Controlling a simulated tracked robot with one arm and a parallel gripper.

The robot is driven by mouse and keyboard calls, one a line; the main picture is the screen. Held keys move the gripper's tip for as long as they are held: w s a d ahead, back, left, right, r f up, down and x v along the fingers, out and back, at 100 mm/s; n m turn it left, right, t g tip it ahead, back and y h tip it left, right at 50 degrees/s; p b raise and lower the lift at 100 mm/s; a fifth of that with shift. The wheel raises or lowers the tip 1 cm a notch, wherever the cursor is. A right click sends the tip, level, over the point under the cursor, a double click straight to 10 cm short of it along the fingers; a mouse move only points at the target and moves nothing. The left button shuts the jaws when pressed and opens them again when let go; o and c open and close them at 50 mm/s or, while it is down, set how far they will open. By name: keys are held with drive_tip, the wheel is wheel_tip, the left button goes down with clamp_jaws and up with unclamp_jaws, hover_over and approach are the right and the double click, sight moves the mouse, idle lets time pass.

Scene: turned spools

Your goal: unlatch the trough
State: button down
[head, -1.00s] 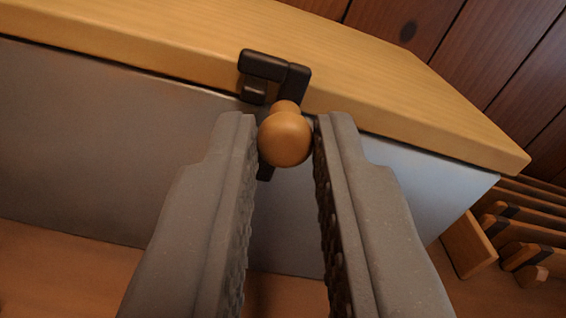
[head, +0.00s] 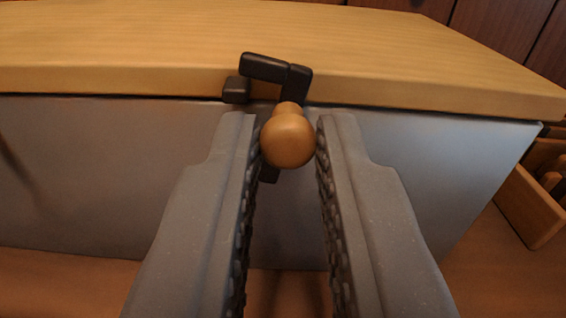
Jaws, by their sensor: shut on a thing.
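The trough (head: 130,170) is a long grey-sided box under a pale wooden lid (head: 400,70). A dark latch (head: 290,78) sits at the lid's front edge, with its hook arm pointing left over the lid. A small dark catch block (head: 236,90) is on the lid edge, below and left of the hook's end, with a gap between them. A round orange-brown wooden knob (head: 288,141) is fixed to the latch. My gripper (head: 288,125) is shut on the knob, one finger on each side. The knob hides part of the latch lever.
Wooden slatted racks (head: 535,200) stand beyond the trough's right end. A dark plank wall (head: 500,30) is behind. The wooden surface (head: 480,270) in front of the trough looks clear.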

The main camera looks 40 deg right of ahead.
drive_tip(key=m+b, duration=0.2)
drive_tip(key=f+m+b, duration=0.1)
drive_tip(key=m+b, duration=0.2)
drive_tip(key=d+f+m+b, duration=0.1)
drive_tip(key=m+b, duration=0.1)
drive_tip(key=m, duration=0.1)
drive_tip(key=shift+s+f+b, duration=0.15)
drive_tip(key=shift+s+b, duration=0.25)
drive_tip(key=shift+m, duration=0.3)
drive_tip(key=c, duration=1.4)
unclamp_jaws()
drive_tip(key=p+v, duration=0.1)
drive_tip(key=v, duration=1.2)
drive_tip(key=shift+s+a+f+p, duration=0.1)
drive_tip(key=shift+s+a+p, duration=0.1)
drive_tip(key=shift+s+p, duration=0.1)
